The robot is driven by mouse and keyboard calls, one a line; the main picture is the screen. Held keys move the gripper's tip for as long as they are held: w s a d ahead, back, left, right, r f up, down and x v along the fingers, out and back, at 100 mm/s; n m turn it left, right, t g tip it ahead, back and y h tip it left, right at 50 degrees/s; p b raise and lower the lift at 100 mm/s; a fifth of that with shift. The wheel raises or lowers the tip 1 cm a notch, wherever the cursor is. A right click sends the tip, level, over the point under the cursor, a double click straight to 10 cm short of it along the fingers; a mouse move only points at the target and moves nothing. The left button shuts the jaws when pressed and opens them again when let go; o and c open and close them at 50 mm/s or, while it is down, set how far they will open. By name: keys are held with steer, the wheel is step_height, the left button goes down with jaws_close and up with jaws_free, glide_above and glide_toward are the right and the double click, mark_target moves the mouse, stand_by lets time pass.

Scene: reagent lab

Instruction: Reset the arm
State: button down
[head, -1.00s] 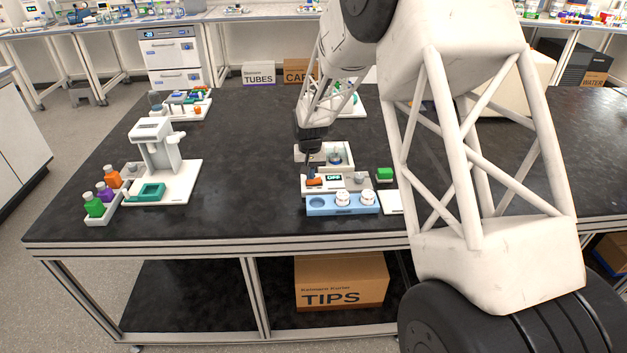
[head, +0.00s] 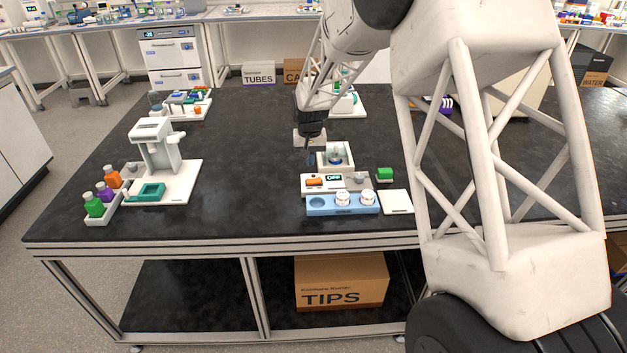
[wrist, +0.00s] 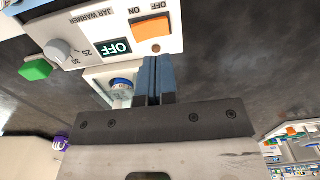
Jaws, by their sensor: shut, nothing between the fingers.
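My gripper (head: 310,157) is above the dark bench, just behind and left of the jar warmer (head: 345,183). In the wrist view its two blue fingers (wrist: 158,72) are together with nothing between them. The fingers look apart from the warmer. The jar warmer's panel (wrist: 95,52) shows an orange rocker switch (wrist: 153,27), a display (wrist: 117,48) reading OFF, and a grey dial (wrist: 60,50). My arm covers part of the bench on the right.
A blue rack (head: 318,210) with two white-capped jars stands in front of the warmer. A light box holding a jar (head: 335,158) is behind it. A green block (head: 385,174) is to the right. A white dispenser stand (head: 160,150) and bottles stand left. The middle-left bench is clear.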

steer(key=shift+r, duration=0.3)
stand_by(0.4)
steer(key=shift+s+d+r, duration=0.15)
steer(key=shift+s+r, duration=0.1)
steer(key=s+d+r+t, duration=0.1)
steer(key=s+d+r, duration=0.4)
steer(key=s+r, duration=0.5)
steer(key=s+d+r, duration=0.4)
steer(key=s+r, duration=0.3)
steer(key=s, duration=0.6)
steer(key=s+d, duration=0.2)
steer(key=s, duration=1.1)
steer(key=s+d+r+t, duration=0.1)
steer(key=s+d, duration=0.2)
steer(key=s, duration=1)
steer(key=shift+s+t, duration=0.25)
steer(key=shift+t, duration=0.05)
